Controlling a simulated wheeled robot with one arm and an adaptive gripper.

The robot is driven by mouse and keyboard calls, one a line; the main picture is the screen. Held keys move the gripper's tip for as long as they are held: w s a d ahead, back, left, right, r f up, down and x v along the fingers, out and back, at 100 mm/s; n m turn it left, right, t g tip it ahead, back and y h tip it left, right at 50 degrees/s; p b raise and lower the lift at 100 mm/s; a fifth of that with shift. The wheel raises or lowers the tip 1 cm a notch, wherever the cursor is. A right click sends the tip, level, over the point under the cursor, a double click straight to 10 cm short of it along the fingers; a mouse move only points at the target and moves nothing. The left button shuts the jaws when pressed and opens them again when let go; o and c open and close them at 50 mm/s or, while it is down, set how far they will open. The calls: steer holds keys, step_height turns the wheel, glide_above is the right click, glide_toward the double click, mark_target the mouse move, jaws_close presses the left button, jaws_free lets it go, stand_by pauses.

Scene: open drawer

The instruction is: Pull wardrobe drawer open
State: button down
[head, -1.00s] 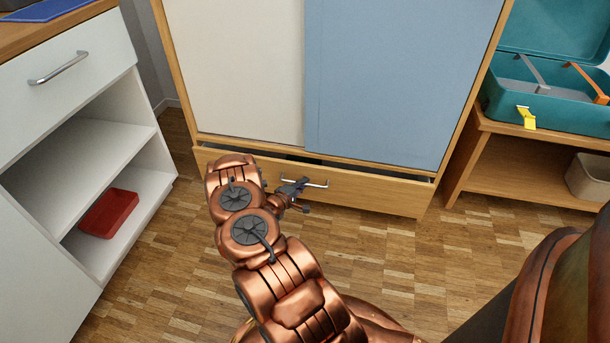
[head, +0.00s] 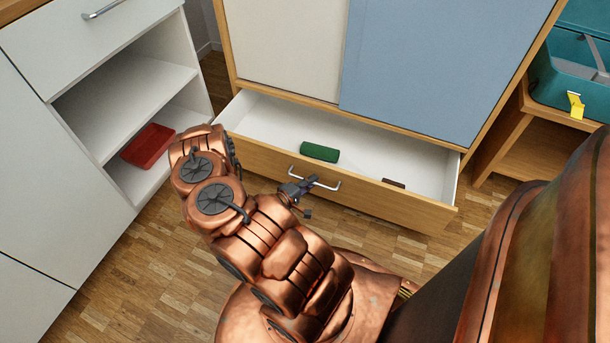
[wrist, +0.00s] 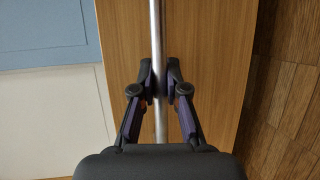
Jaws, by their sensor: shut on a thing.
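The wardrobe (head: 290,45) has a white door and a blue door above a wide wooden drawer (head: 372,203). The drawer stands well open, and its white interior shows. A silver bar handle (head: 328,186) is on the drawer front; it also runs down the middle of the wrist view (wrist: 157,40). My gripper (head: 299,189) is at the handle. In the wrist view its two fingers (wrist: 159,92) are shut on the bar, one on each side.
A green cylinder (head: 319,152) and a small brown object (head: 393,183) lie in the drawer. A white cabinet (head: 130,75) with a red box (head: 148,147) stands at left. A wooden shelf unit (head: 505,140) with a teal case (head: 570,75) stands at right.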

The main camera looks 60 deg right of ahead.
steer(key=shift+a, duration=0.3)
steer(key=c, duration=1.2)
jaws_free()
steer(key=shift+a, duration=0.1)
steer(key=shift+v, duration=5.95)
steer(key=shift+w+r, duration=0.1)
